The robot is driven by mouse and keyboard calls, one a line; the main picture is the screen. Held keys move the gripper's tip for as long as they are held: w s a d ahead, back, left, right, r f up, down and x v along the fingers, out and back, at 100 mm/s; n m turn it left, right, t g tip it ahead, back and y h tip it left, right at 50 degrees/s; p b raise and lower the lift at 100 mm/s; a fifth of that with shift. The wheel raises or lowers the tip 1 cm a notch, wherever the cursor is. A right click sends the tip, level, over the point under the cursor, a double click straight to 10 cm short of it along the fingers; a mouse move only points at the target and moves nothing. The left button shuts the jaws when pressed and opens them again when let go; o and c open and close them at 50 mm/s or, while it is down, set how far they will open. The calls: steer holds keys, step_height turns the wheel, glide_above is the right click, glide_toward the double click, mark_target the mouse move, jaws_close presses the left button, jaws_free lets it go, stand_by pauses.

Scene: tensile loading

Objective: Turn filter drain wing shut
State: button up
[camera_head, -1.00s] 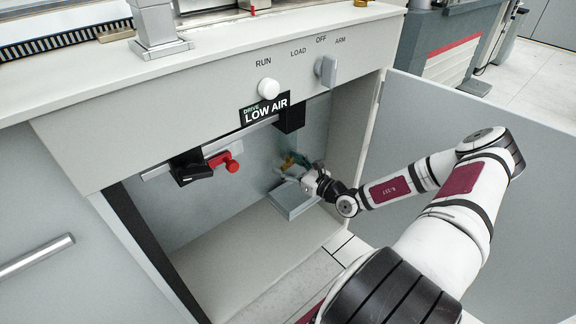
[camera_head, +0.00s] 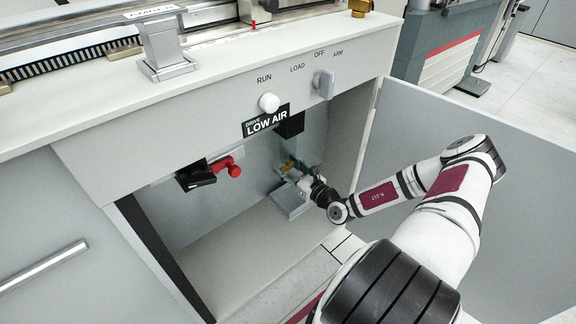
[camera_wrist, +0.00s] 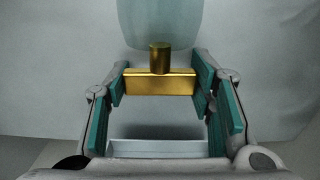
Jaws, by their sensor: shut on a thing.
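The brass filter drain wing (camera_wrist: 160,82) is a flat gold bar with a short round stem. In the wrist view it lies between my gripper's teal-padded fingers, and my gripper (camera_wrist: 163,100) is shut on it. The bar looks level across the picture. The pale translucent filter bowl (camera_wrist: 160,22) hangs right above the stem. In the head view my gripper (camera_head: 297,174) is inside the open cabinet, and the wing there is too small to make out clearly.
A red valve handle (camera_head: 230,168) and black block (camera_head: 195,176) are to the left. The open door (camera_head: 465,150) stands to the right.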

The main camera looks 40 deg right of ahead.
steer(key=o, duration=1.2)
steer(key=s, duration=1.2)
steer(key=shift+d, duration=0.25)
